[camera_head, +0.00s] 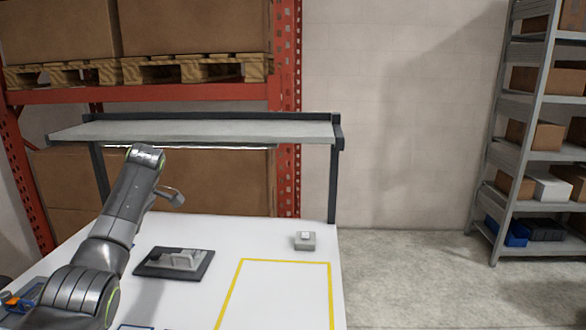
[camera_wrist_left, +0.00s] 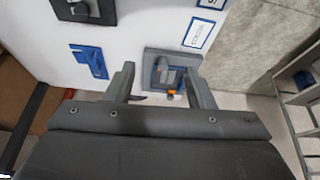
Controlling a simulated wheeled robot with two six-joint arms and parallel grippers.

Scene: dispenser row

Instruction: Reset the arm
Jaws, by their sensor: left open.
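My left arm (camera_head: 107,240) comes in from the left in the head view and is raised over the white table. In the left wrist view my left gripper (camera_wrist_left: 160,88) is open, its two fingers well apart with nothing held between them. Beyond and between the fingertips is a grey square plate (camera_wrist_left: 150,57) bearing a blue-and-grey item with a small orange part. The gripper's fingers cannot be made out clearly in the head view. My right arm is in neither view.
The white table (camera_head: 215,230) holds a dark plate (camera_head: 145,268) with a grey fixture, a small grey button box (camera_head: 305,243) and a yellow-outlined area (camera_head: 275,295), empty where visible. An overhead shelf (camera_head: 200,131) spans the back. A blue piece (camera_wrist_left: 88,60) lies beside the plate.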

